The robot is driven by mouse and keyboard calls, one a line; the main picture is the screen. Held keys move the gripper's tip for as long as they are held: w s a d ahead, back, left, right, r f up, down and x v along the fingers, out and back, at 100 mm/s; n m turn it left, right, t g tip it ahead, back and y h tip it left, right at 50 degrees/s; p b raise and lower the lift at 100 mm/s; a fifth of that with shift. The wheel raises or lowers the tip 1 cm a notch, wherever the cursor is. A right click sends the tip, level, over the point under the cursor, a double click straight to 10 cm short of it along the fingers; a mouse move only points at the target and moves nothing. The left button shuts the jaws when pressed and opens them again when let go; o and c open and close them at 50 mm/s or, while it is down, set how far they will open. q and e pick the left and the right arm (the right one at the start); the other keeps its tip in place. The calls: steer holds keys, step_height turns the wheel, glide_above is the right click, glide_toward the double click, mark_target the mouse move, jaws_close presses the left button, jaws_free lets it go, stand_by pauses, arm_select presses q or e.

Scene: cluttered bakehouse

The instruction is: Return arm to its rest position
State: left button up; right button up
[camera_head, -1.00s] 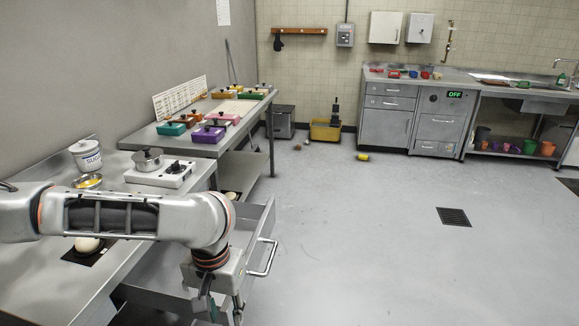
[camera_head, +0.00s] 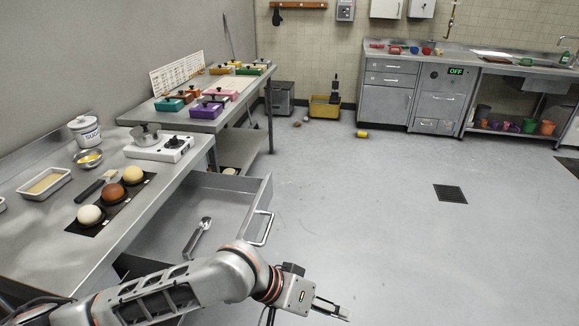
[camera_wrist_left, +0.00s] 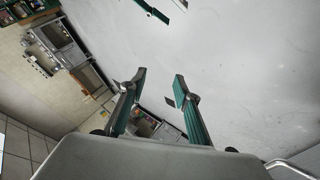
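My left arm reaches in low across the bottom left of the head view. Its gripper (camera_head: 330,308) is over the floor, to the right of the open drawer and apart from it. In the left wrist view the two fingers (camera_wrist_left: 159,88) stand apart with nothing between them, only floor behind. My right gripper does not show in the head view.
A drawer (camera_head: 251,193) stands open under the left bench, with metal tongs (camera_head: 197,235) inside. Floor to the right is clear, with a drain (camera_head: 450,193).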

arm_select(q)
steer(key=w+a+f+n+t+y, duration=0.1)
steer(key=w+a+f+n+t, duration=0.2)
steer(key=a+f+t, duration=0.7)
steer(key=s+a+f+y, duration=0.1)
steer(key=s+a+f, duration=0.2)
steer(key=a, duration=0.3)
steer(key=s+a+f+m+y, duration=0.1)
steer(key=s+a+f+y, duration=0.1)
steer(key=a, duration=0.4)
steer(key=s+a+f+y, duration=0.2)
steer(key=s+a+f, duration=0.3)
steer(key=a, duration=0.1)
steer(key=shift+a+g, duration=0.4)
steer(key=shift+w+f, duration=0.1)
